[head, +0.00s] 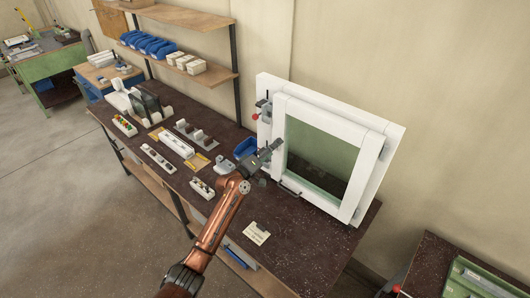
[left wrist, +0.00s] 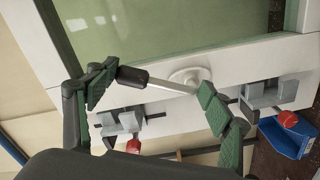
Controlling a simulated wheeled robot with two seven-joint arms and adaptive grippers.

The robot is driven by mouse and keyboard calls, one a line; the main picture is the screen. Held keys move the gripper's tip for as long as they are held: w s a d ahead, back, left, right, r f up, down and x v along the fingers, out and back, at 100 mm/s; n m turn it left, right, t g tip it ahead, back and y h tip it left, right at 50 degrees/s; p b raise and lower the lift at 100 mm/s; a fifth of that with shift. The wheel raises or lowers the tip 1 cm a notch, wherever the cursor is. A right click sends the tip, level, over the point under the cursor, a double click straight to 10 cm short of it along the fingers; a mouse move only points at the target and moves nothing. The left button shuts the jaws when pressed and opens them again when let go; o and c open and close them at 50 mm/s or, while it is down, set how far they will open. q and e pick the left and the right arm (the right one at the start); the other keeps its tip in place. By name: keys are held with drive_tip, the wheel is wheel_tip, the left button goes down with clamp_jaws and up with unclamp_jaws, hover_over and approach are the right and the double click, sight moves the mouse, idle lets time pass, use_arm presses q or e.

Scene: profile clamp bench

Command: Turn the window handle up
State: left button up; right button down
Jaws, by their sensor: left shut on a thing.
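The white window (head: 370,160) with greenish glass stands upright on the dark bench. Its handle (left wrist: 135,77) has a dark grip and a silver lever on a round white base (left wrist: 190,75) on the frame's left side. Judged against the frame, the grip points mostly up, tilted somewhat toward the glass. My left gripper (head: 272,150) is at the left frame member and largely hides the handle in the head view. My right gripper is out of view.
Clamps with red tips (left wrist: 130,125) hold the frame's left side; one red tip shows in the head view (head: 255,117). Small parts and trays (head: 178,144) cover the bench's left. The front right bench is mostly clear.

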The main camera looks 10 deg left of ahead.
use_arm(q)
drive_tip(key=shift+w+a+r+n+p, duration=0.25)
drive_tip(key=shift+r+n, duration=0.1)
drive_tip(key=shift+n, duration=0.6)
drive_tip(key=shift+w+a+r+n+p, duration=0.2)
drive_tip(key=shift+r+n, duration=0.2)
drive_tip(key=shift+n, duration=0.5)
drive_tip(key=shift+w+a+r+n+p, duration=0.25)
drive_tip(key=shift+r+n, duration=0.1)
drive_tip(key=shift+n, duration=0.6)
drive_tip(key=shift+a, duration=0.1)
drive_tip(key=o, duration=1.3)
drive_tip(key=shift+c, duration=0.2)
drive_tip(key=o, duration=0.3)
drive_tip(key=shift+w+f, duration=0.1)
drive_tip(key=shift+f, duration=0.15)
drive_tip(key=shift+a+f, duration=0.1)
drive_tip(key=shift+f, duration=0.05)
drive_tip(key=v, duration=1.2)
